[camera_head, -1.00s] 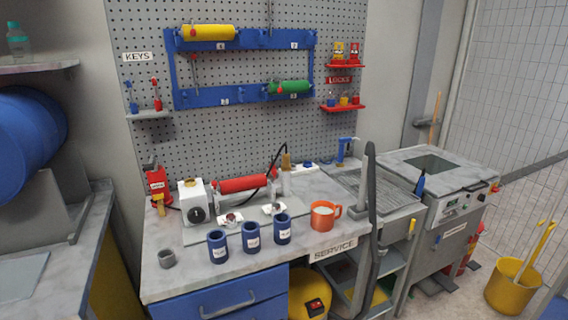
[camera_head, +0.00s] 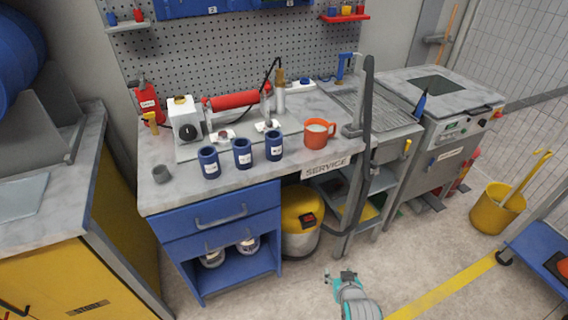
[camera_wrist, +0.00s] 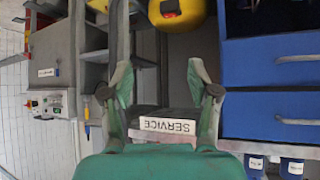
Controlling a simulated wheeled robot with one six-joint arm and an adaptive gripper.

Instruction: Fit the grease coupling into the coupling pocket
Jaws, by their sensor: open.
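My gripper (camera_head: 341,275) is in front of the service bench, over the floor and below the bench top. In the wrist view my gripper (camera_wrist: 159,72) is open with its two green fingers spread and nothing between them. No part is clearly recognisable as the grease coupling. Small dark pieces on white pads, a left one (camera_head: 222,135) and a right one (camera_head: 267,126), lie on the bench, and a brass-coloured fitting (camera_head: 279,76) stands behind them. I cannot tell which thing is the coupling pocket.
Several blue cups (camera_head: 242,154) and an orange mug (camera_head: 318,132) stand along the front of the bench top (camera_head: 190,186). A red cylinder (camera_head: 235,100) lies behind. A yellow drum (camera_head: 301,221) is below. A yellow bucket (camera_head: 496,209) stands right. Floor in front is clear.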

